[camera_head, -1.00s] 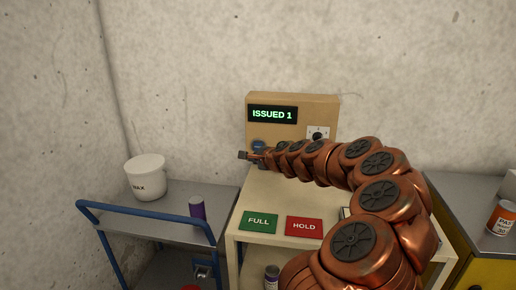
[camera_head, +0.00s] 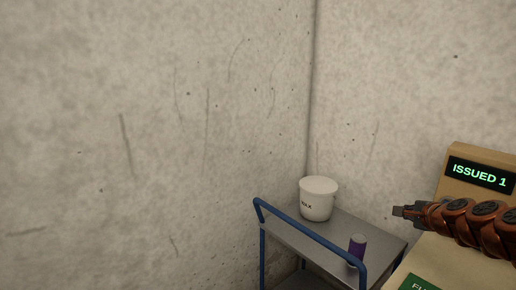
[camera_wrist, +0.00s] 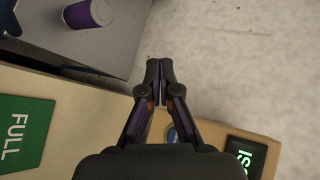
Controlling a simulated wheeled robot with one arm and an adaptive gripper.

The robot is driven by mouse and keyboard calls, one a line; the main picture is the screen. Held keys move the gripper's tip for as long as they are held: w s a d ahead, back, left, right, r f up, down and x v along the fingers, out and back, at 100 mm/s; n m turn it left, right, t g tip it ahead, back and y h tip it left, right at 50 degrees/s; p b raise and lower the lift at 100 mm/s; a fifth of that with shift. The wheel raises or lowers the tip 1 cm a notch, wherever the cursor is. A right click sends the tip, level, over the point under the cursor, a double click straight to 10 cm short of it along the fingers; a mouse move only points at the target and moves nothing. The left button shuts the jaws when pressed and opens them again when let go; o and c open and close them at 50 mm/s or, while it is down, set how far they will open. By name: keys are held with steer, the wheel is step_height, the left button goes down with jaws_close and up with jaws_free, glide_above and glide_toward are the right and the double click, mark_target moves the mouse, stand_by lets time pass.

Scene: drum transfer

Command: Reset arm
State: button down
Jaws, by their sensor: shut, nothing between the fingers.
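My gripper (camera_head: 398,211) is at the right of the head view, in front of the beige box with the green "ISSUED 1" display (camera_head: 479,174). In the wrist view my gripper (camera_wrist: 160,62) has its fingertips together with nothing between them. A blue round part of the box (camera_wrist: 172,134) shows partly behind the fingers. My copper arm runs off the right edge of the head view, so most of it is hidden.
A grey cart (camera_head: 290,238) with a blue rail holds a white "WAX" bucket (camera_head: 318,200) and a purple can (camera_head: 357,247). The can also shows in the wrist view (camera_wrist: 78,15). A green "FULL" plate (camera_head: 420,284) lies on the beige stand. Bare concrete wall fills the left.

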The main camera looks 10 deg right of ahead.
steer(key=s+a+n+g+y, duration=0.3)
steer(key=a+n, duration=0.4)
steer(key=a, duration=1)
steer(key=s+a+f+n+g+y, duration=0.2)
steer(key=s+a+n+g, duration=0.3)
steer(key=s+a, duration=0.55)
steer(key=s+a+f+n+g+h, duration=0.1)
steer(key=s+f+n+g+h, duration=0.1)
steer(key=s, duration=1)
steer(key=s+a+f+n+g+h, duration=0.1)
steer(key=s+f+n+g, duration=0.3)
steer(key=s, duration=0.9)
steer(key=shift+s+a+n+h, duration=0.15)
steer(key=shift+s+n+h, duration=0.1)
steer(key=shift+n+h, duration=0.75)
